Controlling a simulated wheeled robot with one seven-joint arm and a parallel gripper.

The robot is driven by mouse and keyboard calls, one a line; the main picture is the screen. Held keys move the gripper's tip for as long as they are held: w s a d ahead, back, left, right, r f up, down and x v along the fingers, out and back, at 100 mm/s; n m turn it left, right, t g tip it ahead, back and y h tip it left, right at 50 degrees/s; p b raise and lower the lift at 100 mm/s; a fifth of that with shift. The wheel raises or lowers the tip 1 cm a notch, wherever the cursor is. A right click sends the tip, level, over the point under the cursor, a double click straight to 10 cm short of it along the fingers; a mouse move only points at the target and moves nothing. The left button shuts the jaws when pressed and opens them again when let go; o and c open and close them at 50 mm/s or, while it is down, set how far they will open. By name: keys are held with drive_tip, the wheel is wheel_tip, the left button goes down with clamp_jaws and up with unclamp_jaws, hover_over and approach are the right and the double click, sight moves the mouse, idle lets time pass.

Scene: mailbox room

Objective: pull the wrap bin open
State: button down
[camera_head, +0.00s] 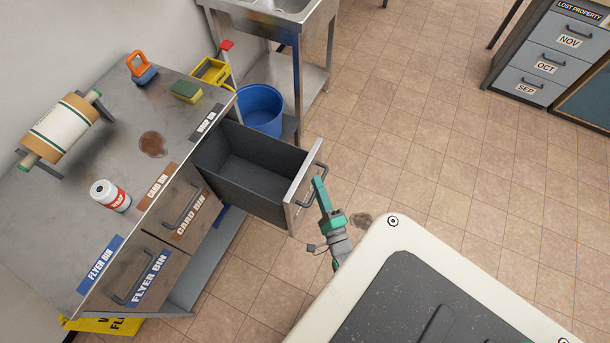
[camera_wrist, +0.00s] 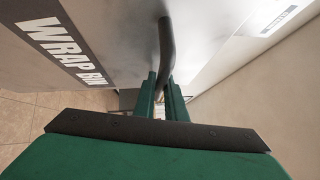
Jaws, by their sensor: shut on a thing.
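The wrap bin is a dark grey drawer (camera_head: 255,170) with a metal front (camera_head: 303,198). It stands pulled far out from the counter, and its inside looks empty. Its dark bar handle (camera_head: 314,183) is on the outer face. My green gripper (camera_head: 319,184) is at that handle. In the wrist view my gripper (camera_wrist: 166,88) has its two fingers shut around the lower end of the handle (camera_wrist: 166,50). The lettering "WRAP BIN" shows on the front (camera_wrist: 110,40) there.
The card bin (camera_head: 183,210) and flyer bin (camera_head: 140,277) are shut below the metal counter (camera_head: 130,160). A blue bucket (camera_head: 261,108) stands behind the open drawer. A roll, a spray can and a sponge are on the counter.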

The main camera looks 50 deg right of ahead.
drive_tip(key=shift+s, duration=0.35)
drive_tip(key=c, duration=2.1)
unclamp_jaws()
drive_tip(key=v, duration=1)
drive_tip(key=shift+s+a, duration=0.2)
drive_tip(key=shift+s, duration=0.15)
drive_tip(key=shift+w+f, duration=0.15)
drive_tip(key=shift+a, duration=0.15)
